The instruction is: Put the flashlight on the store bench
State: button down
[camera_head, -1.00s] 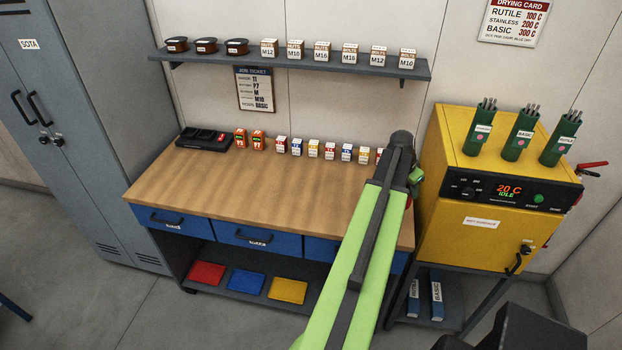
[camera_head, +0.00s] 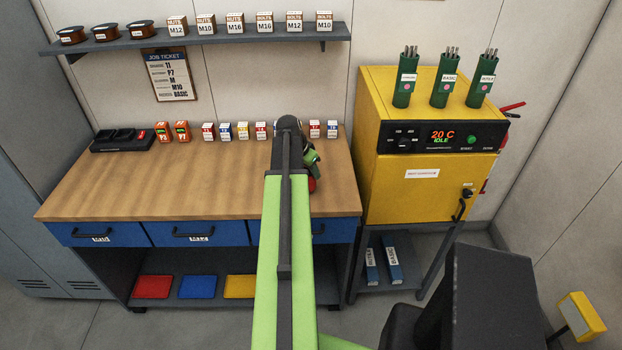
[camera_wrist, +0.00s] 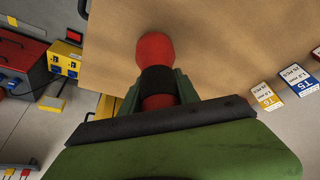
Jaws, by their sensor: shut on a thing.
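My gripper (camera_wrist: 158,86) is shut on the flashlight (camera_wrist: 153,50), which is red with a black band in the wrist view. The flashlight's red end also shows in the head view (camera_head: 312,185), beside my arm. The rest of it is hidden there by my arm and gripper. The bench (camera_head: 130,188) has a wooden top and blue drawers. The flashlight is over the right part of its top. I cannot tell whether it touches the wood.
A charger (camera_head: 122,140), orange batteries (camera_head: 172,132) and several small labelled boxes (camera_head: 242,131) line the bench's back. A shelf (camera_head: 200,39) hangs above. A yellow oven (camera_head: 420,180) stands right. The bench's front left and middle are clear.

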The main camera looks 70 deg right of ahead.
notch_tip(320, 180, down, 2)
jog(key=shift+f+b, duration=0.1)
jog(key=shift+b, duration=0.3)
jog(key=shift+r, duration=0.3)
jog(key=shift+f, duration=0.25)
jog(key=c, duration=0.9)
grip_release()
jog(key=shift+r, duration=0.1)
jog(key=p+v, duration=1.1)
jog(key=v, duration=0.1)
jog(key=shift+r+p, duration=0.15)
jog(key=shift+p, duration=0.15)
jog(key=shift+w, duration=0.1)
